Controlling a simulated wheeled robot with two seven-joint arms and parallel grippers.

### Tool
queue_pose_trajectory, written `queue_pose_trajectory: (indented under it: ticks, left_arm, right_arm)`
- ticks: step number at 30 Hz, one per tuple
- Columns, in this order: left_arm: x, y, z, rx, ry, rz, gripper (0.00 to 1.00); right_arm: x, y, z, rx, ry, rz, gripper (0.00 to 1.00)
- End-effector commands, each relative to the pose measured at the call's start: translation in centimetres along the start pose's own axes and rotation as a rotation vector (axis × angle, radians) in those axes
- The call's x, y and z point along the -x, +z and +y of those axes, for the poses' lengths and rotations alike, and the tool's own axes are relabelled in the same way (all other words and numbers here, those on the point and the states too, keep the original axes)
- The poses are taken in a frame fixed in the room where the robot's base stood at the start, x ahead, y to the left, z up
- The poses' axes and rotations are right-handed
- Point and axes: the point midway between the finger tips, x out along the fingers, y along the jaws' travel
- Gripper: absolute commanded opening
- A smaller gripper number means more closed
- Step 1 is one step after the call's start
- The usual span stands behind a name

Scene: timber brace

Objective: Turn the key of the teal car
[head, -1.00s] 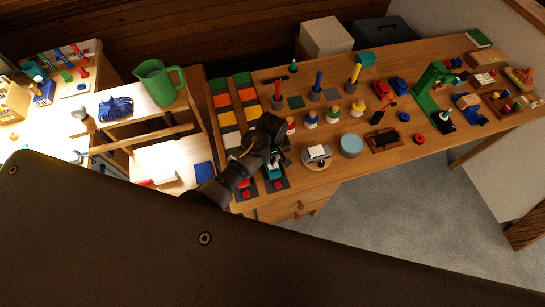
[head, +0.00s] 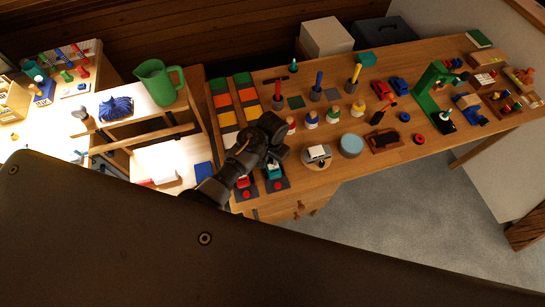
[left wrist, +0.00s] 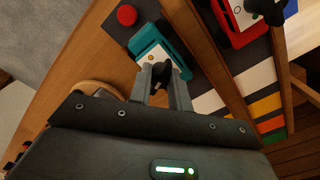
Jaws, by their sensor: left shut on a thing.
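The teal car (head: 275,172) stands on a dark strip at the near left end of the long wooden table. In the left wrist view the teal car (left wrist: 178,48) has a white top plate, with a black key (left wrist: 161,75) at the end nearest me. My left gripper (left wrist: 164,82) is shut on the black key, one finger on each side. In the head view my left gripper (head: 277,155) is just behind the teal car and its fingertips are hard to make out. My right gripper is not in view.
A red car (head: 243,182) stands on the strip just left of the teal one, and it also shows in the left wrist view (left wrist: 243,20). A red button (left wrist: 127,15) lies beyond the teal car.

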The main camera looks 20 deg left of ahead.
Motion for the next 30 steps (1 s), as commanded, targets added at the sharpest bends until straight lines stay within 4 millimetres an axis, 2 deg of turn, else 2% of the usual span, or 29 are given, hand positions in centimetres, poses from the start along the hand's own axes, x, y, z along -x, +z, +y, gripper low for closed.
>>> queue_pose_trajectory:
  ticks: [7, 15, 30]
  left_arm:
    - [0.00, -0.03, 0.01, -0.191, 0.001, 0.001, 0.00]
    - [0.00, -0.03, 0.04, -0.326, 0.001, 0.001, 0.00]
    - [0.01, -0.05, 0.05, -0.386, 0.001, 0.001, 0.00]
  right_arm:
    - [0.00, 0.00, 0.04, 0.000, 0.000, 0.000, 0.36]
    - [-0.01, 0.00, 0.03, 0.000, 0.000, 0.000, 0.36]
    - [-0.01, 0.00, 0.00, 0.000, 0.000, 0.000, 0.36]
